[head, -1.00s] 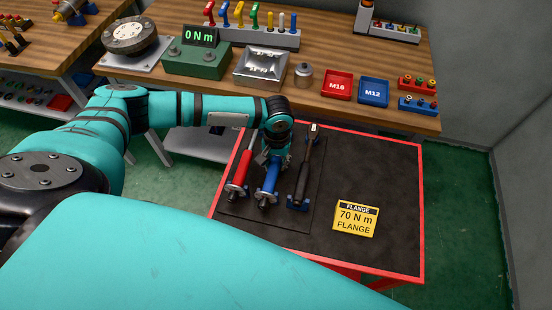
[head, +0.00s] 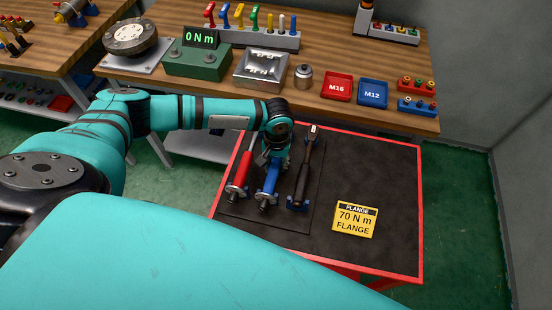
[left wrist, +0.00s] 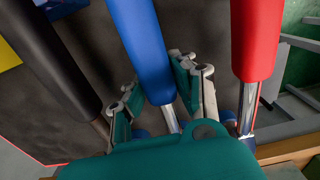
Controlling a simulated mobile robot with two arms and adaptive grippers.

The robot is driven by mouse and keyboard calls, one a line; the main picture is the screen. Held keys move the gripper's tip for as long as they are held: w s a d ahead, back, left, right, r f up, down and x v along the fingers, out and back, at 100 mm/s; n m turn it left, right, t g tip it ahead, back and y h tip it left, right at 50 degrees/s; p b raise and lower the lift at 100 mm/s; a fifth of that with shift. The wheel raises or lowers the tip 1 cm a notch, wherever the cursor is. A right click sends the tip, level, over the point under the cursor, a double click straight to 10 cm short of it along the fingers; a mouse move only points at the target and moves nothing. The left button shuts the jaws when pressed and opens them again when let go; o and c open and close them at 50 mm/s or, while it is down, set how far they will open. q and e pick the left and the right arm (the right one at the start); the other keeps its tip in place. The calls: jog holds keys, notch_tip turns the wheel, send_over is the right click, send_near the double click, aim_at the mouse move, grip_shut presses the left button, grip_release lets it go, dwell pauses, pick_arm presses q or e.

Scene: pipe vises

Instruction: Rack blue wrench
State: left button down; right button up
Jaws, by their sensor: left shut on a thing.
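The blue wrench (head: 268,181) lies on the dark mat of the red-edged cart, between the red wrench (head: 240,172) and the black wrench (head: 302,175). My left gripper (head: 274,158) is over its far part, pointing down. In the left wrist view the blue handle (left wrist: 143,45) runs between the two fingers of my left gripper (left wrist: 160,100), which are shut on it near the handle's end. The red handle (left wrist: 255,40) and the black handle (left wrist: 48,55) lie to either side, apart from the fingers. The wrench's head is hidden under my gripper. My right gripper is out of view.
A yellow card (head: 355,219) reading "70 N m FLANGE" lies on the cart top (head: 390,180), whose right side is otherwise clear. Behind stands a wooden bench (head: 385,118) with a green 0 Nm tester (head: 197,62), M16 tray (head: 337,86) and M12 tray (head: 373,92).

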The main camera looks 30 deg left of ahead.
pick_arm(q)
jog(key=shift+s+f, duration=0.15)
jog(key=shift+f, duration=0.05)
jog(key=c, duration=1)
grip_release()
jog(key=shift+r, duration=0.1)
jog(key=r, duration=1.2)
jog(key=shift+w, duration=0.2)
jog(key=shift+d, duration=0.1)
